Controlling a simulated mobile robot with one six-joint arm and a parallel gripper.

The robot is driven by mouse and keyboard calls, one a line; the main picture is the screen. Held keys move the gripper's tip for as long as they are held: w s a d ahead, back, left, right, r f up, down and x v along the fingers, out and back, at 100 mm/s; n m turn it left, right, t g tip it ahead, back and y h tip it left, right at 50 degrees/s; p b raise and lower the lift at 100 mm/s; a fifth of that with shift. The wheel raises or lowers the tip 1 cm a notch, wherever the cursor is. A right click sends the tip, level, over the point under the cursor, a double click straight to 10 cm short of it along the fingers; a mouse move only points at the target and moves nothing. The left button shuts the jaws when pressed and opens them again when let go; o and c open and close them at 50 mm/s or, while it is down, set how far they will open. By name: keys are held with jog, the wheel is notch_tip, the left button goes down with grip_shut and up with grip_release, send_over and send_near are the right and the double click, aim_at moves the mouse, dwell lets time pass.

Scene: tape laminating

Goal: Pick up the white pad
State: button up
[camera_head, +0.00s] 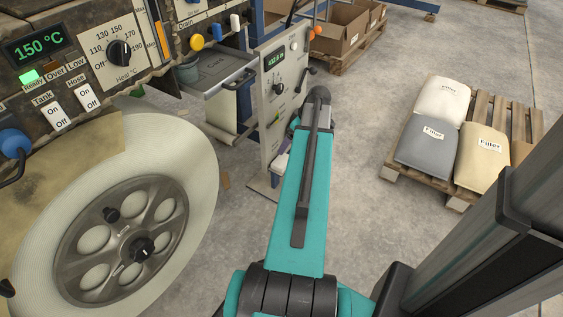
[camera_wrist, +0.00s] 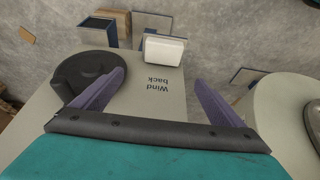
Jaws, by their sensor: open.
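The white pad (camera_wrist: 164,49) is a small white block in the wrist view. In the head view, a small white shape (camera_head: 281,163) by the grey panel looks like the pad; my arm hides the gripper there.
A dark rounded part (camera_wrist: 82,72) stands close to the left finger. In the head view, the grey control panel (camera_head: 270,122) stands beyond my arm, with a large reel (camera_head: 197,205) at left. Filler bags (camera_head: 432,142) lie on a pallet at right, with bare floor between.

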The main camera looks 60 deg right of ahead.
jog(key=shift+w+a, duration=0.1)
jog(key=b, duration=0.3)
send_over(279, 158)
jog(key=s, duration=0.2)
jog(key=shift+s+f, duration=0.1)
jog(key=shift+f, duration=3.95)
jog(key=shift+f, duration=0.1)
jog(key=shift+b+x, duration=1.1)
jog(key=shift+x, duration=1.4)
jog(key=shift+s+a, duration=0.1)
jog(key=shift+s, duration=0.1)
jog(key=shift+c, duration=0.2)
jog(key=c, duration=1.1)
